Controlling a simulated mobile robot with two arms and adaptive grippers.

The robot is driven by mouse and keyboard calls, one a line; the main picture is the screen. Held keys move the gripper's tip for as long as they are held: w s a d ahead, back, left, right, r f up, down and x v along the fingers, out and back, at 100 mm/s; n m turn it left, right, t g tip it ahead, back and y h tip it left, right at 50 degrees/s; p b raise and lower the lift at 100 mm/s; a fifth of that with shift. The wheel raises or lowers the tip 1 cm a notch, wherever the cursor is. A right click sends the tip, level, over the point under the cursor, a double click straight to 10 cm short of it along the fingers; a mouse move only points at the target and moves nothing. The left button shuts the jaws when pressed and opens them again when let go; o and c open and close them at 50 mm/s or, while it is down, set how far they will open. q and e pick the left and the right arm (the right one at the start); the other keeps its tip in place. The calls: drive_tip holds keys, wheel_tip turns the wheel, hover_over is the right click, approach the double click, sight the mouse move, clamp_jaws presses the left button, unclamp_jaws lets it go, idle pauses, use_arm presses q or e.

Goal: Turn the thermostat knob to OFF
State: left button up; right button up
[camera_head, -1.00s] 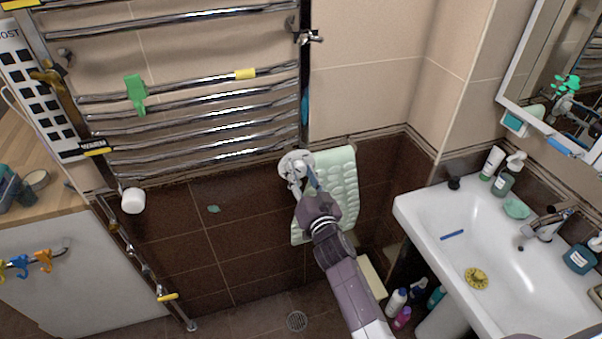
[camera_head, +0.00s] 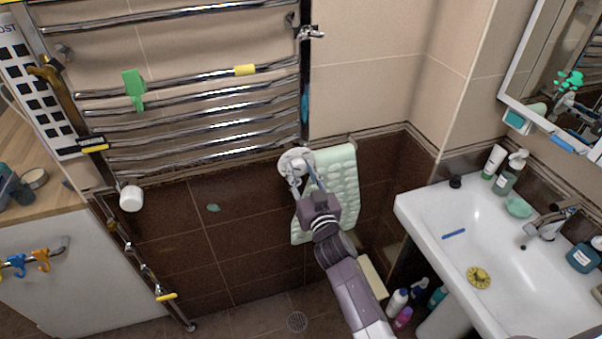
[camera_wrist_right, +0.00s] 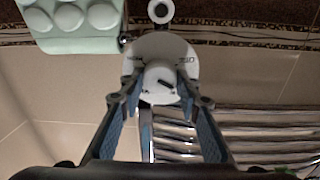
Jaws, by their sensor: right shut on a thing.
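The thermostat is a round white dial plate (camera_head: 287,163) at the lower right end of the towel ladder. In the right wrist view the plate (camera_wrist_right: 183,53) carries small dark markings at its left and right, too small to read. The white knob (camera_wrist_right: 160,77) at its centre has a short dark mark. My right gripper (camera_head: 303,181) reaches the dial from below. In the right wrist view its fingertips (camera_wrist_right: 161,87) are on both sides of the knob, shut on it. The fingers partly hide the knob in the head view. My left gripper is not in view.
A pale green bumpy mat (camera_head: 342,178) hangs just right of the dial. The chrome ladder (camera_head: 205,110) rises above. A white valve cap (camera_head: 131,198) is at its lower left. A white sink (camera_head: 425,215) stands at right, with bottles (camera_head: 397,301) on the floor beside it.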

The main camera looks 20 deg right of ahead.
drive_tip(key=n+b, duration=0.1)
drive_tip(key=n, duration=0.5)
drive_tip(key=shift+f+n+b, duration=0.1)
drive_tip(key=shift+n+b, duration=0.25)
drive_tip(key=shift+n, duration=0.05)
drive_tip(key=n+b, duration=0.1)
drive_tip(key=n, duration=0.4)
drive_tip(key=shift+a+y, duration=0.1)
drive_tip(key=shift+y, duration=0.2)
drive_tip(key=shift+n, duration=0.4)
drive_tip(key=o, duration=1.2)
drive_tip(key=shift+c, duration=0.2)
drive_tip(key=s, duration=1.2)
drive_tip(key=shift+f, duration=0.25)
drive_tip(key=shift+d, duration=0.2)
